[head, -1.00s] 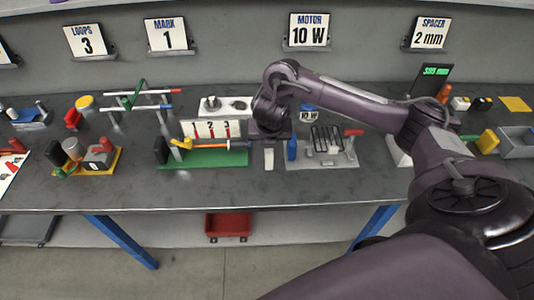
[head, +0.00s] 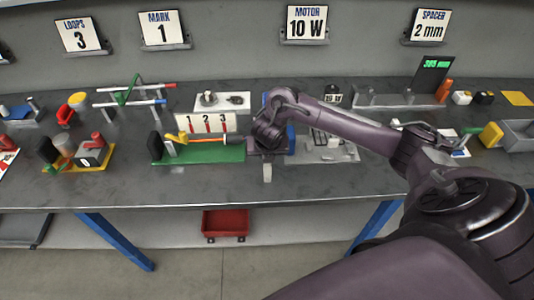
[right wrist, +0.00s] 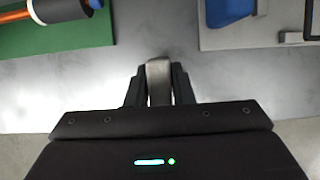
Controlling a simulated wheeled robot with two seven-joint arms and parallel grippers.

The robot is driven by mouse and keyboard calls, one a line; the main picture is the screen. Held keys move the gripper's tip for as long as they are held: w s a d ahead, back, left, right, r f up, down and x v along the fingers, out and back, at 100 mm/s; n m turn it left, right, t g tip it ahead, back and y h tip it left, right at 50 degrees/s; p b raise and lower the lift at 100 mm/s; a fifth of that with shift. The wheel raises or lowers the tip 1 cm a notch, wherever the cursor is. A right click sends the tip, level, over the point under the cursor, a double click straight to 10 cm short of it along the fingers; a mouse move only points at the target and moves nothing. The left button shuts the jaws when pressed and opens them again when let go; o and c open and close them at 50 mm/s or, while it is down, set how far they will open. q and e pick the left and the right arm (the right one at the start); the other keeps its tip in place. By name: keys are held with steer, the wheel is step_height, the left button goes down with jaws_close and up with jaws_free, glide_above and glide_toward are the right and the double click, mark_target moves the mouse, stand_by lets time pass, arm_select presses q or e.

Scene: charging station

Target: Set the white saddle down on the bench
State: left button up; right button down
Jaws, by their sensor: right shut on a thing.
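The white saddle (head: 267,173) is a small pale block below my right gripper (head: 264,153) in the head view. In the right wrist view the saddle (right wrist: 158,82) looks grey and sits between the two dark fingers of the right gripper (right wrist: 159,85), which are shut on it. It is over the front part of the grey bench (head: 220,186), in the gap between the green base and the grey fixture. I cannot tell whether it touches the bench top. My left gripper is not in view.
The green base (head: 205,154) with an orange rod lies to the left; it also shows in the wrist view (right wrist: 60,38). A grey fixture plate (head: 322,156) and a blue part (head: 291,138) are to the right. The bench's front strip is clear.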

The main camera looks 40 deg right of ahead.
steer(key=c, duration=1.3)
jaws_free()
steer(key=shift+f, duration=0.15)
steer(key=shift+o, duration=0.2)
steer(key=shift+r, duration=0.3)
steer(key=shift+a+r, duration=0.1)
steer(key=shift+r, duration=0.25)
steer(key=p+v, duration=0.7)
steer(key=v, duration=0.4)
steer(key=shift+s, duration=0.1)
